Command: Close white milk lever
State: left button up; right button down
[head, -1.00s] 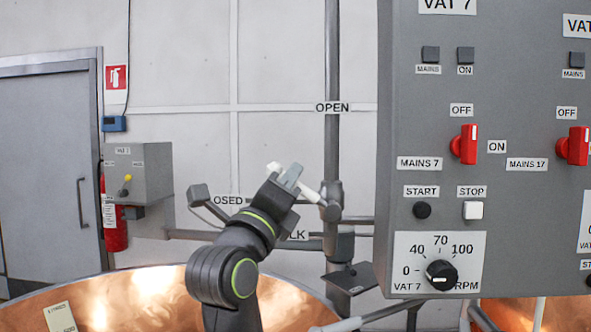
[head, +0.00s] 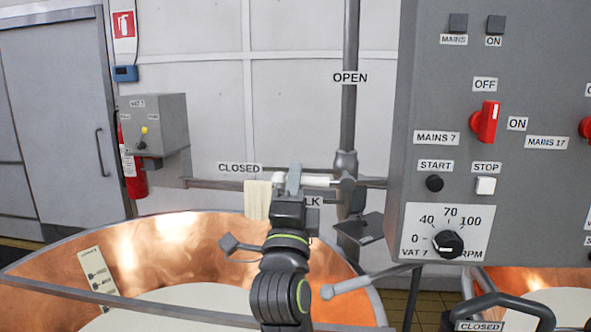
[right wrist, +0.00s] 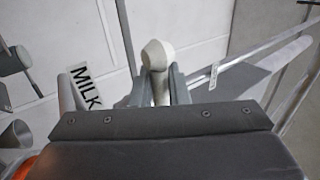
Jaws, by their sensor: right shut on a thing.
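The white milk lever (head: 318,181) lies roughly level, reaching left from its grey valve on the upright pipe, towards the CLOSED label (head: 240,168). My right gripper (head: 294,180) is shut on its outer end. In the right wrist view, the lever's pale rounded end (right wrist: 157,55) stands between the two fingers of my right gripper (right wrist: 156,88). The MILK label (right wrist: 86,87) shows left of it there; in the head view my gripper partly hides that label. The OPEN label (head: 350,78) is on the upright pipe above. My left gripper is out of view.
A copper vat (head: 190,240) of pale liquid stands below my right arm. The grey VAT 7 control panel (head: 465,150) stands close on the right. A beige cloth (head: 257,200) hangs at the horizontal pipe. A grey box (head: 155,125) is on the left.

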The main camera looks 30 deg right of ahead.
dwell(0.4)
jog(key=c, duration=1.5)
grip_release()
jog(key=shift+w, duration=0.1)
jog(key=shift+o, duration=0.2)
jog(key=shift+d+f, duration=0.1)
jog(key=shift+f, duration=0.1)
